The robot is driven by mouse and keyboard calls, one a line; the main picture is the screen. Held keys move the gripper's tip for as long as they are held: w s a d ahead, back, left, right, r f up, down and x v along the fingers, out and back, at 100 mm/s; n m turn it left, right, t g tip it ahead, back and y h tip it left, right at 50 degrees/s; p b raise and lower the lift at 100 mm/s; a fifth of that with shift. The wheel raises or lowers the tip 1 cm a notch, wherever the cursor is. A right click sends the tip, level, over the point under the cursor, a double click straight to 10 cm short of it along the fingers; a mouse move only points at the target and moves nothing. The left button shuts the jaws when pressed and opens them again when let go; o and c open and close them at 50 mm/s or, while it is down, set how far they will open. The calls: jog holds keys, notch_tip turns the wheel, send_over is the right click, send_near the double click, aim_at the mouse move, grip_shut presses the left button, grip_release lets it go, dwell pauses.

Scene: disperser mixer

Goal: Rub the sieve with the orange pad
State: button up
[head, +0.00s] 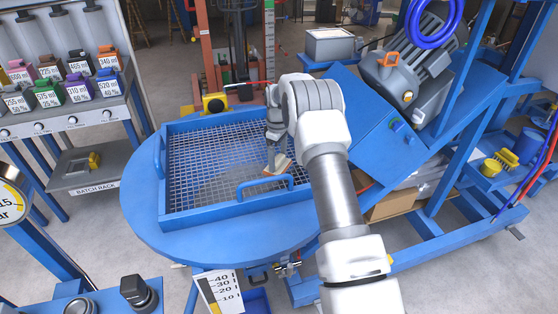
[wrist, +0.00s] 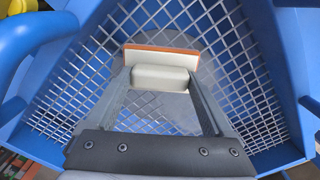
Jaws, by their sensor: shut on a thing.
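The sieve (head: 195,158) is a square mesh in a blue frame with handles, lying on a round blue table. In the wrist view its mesh (wrist: 252,93) fills the space around and below my gripper. My gripper (head: 275,150) reaches down inside the frame, near its right side. It is shut on the pad (head: 279,169), gripping a cream block on its back. In the wrist view the pad (wrist: 160,52) shows a pale body with an orange edge, held between the fingers (wrist: 162,80). A hazy grey patch (head: 228,182) shows on the mesh. I cannot tell whether the pad touches the mesh.
A blue handle (head: 265,183) rises from the sieve's front edge near the pad. A grey motor (head: 412,75) on a sloped blue frame stands to the right. A batch rack (head: 88,170) with several coloured containers above it stands left.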

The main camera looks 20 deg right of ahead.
aim_at(267, 168)
jog(key=shift+a+f, duration=0.15)
jog(key=shift+a, duration=10.2)
jog(key=shift+w, duration=1.4)
jog(key=shift+d, duration=10.35)
